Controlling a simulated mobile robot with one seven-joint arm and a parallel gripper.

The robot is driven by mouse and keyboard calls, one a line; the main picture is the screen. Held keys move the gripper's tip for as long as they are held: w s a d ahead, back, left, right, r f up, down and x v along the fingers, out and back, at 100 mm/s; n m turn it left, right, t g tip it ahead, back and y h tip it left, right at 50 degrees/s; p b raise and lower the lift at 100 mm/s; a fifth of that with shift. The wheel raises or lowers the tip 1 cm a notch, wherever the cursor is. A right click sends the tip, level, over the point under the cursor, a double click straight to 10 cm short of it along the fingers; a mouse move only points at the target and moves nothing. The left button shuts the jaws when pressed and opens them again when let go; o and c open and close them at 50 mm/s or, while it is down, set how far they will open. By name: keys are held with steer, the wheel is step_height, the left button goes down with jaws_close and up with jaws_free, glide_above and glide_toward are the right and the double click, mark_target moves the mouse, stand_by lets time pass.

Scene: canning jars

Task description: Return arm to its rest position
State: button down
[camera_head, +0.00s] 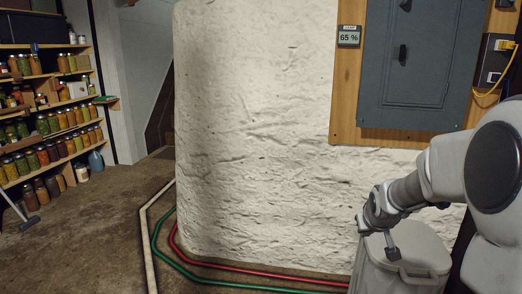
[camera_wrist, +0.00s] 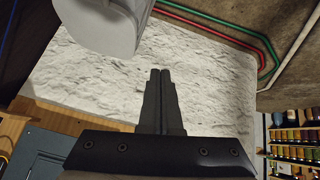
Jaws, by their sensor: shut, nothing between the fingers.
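My gripper (camera_wrist: 160,72) is shut and empty in the wrist view, its two dark fingers together in front of the white rough wall. In the head view my arm comes in from the right edge and is bent. My gripper (camera_head: 392,252) there points down, in front of a light grey lidded bin (camera_head: 420,250). I cannot tell from this view whether it touches the bin. The bin also seems to show at the top of the wrist view (camera_wrist: 105,25).
A white plastered wall (camera_head: 260,130) fills the middle, with a grey electrical panel (camera_head: 410,60) on wood. Shelves of filled jars (camera_head: 50,125) stand at the left. Red (camera_head: 250,265) and green (camera_head: 200,278) lines run along the floor by the wall. The left floor is mostly clear.

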steer(key=s+a+r+g, duration=0.1)
steer(key=s+a+r, duration=0.3)
steer(key=s, duration=0.3)
steer(key=s+a+r, duration=0.4)
steer(key=s, duration=0.2)
steer(key=s+a+r+g+y+p, duration=0.1)
steer(key=s+a, duration=0.2)
steer(key=s, duration=0.6)
steer(key=s+a+r+y, duration=0.1)
steer(key=s+a, duration=0.1)
steer(key=s, duration=0.6)
step_height(320, 180, up, 27)
steer(key=p, duration=2.7)
steer(key=shift+a, duration=0.1)
